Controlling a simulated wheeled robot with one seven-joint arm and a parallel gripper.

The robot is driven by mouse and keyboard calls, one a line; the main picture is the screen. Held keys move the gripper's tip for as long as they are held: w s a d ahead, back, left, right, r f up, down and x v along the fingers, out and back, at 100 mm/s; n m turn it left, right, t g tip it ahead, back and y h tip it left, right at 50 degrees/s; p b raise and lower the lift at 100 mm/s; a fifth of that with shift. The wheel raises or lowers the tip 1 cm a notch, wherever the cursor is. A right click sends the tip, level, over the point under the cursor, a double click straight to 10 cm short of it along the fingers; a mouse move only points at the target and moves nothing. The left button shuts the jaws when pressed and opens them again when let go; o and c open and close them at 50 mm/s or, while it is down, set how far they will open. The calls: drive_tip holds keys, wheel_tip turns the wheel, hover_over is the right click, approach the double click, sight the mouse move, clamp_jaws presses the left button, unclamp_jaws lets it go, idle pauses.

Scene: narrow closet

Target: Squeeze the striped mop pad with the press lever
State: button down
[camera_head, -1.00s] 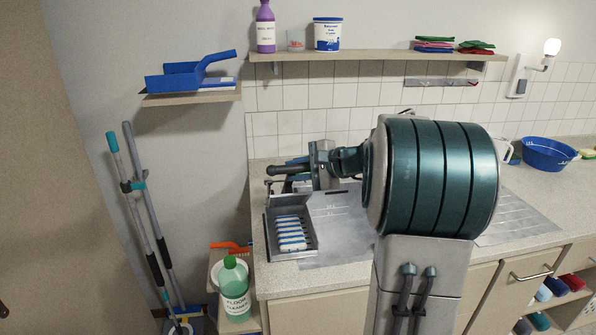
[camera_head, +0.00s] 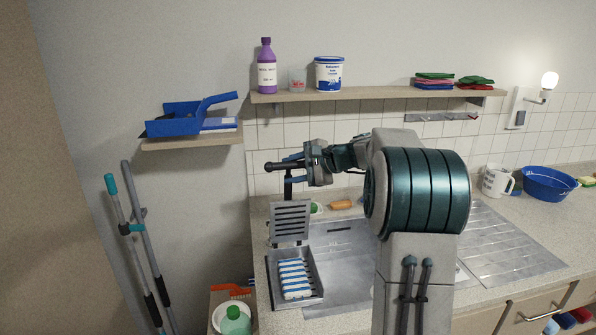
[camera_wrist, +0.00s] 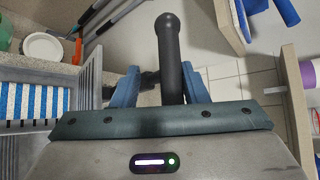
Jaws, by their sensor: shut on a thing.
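The striped mop pad (camera_head: 297,279), blue and white, lies flat in the grey metal press tray (camera_head: 320,291) at the sink's left end. In the wrist view the pad (camera_wrist: 40,104) shows at the left. The slotted press plate (camera_head: 290,221) stands tilted up behind the tray, clear of the pad. The dark press lever (camera_head: 275,167) is raised above it. My gripper (camera_head: 303,162) is shut on the lever; in the wrist view the lever's bar (camera_wrist: 168,55) rises between the blue fingers.
A wall shelf (camera_head: 375,95) with a bottle and tubs hangs above. A smaller shelf (camera_head: 190,143) holds a blue dustpan (camera_head: 185,118). Mop poles (camera_head: 140,240) lean at left. The metal sink (camera_head: 345,260) is right of the tray.

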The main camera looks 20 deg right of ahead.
drive_tip(key=shift+w+r, duration=0.3)
drive_tip(key=c, duration=1.3)
unclamp_jaws()
drive_tip(key=shift+w+d+f, duration=0.1)
drive_tip(key=shift+s+d+b, duration=0.25)
drive_tip(key=shift+d+b, duration=0.2)
drive_tip(key=shift+d, duration=0.25)
drive_tip(key=a+b+v, duration=0.1)
drive_tip(key=b+v, duration=0.1)
drive_tip(key=v, duration=1)
drive_tip(key=shift+s+d+r, duration=0.25)
drive_tip(key=shift+s+r, duration=0.2)
drive_tip(key=shift+s, duration=0.1)
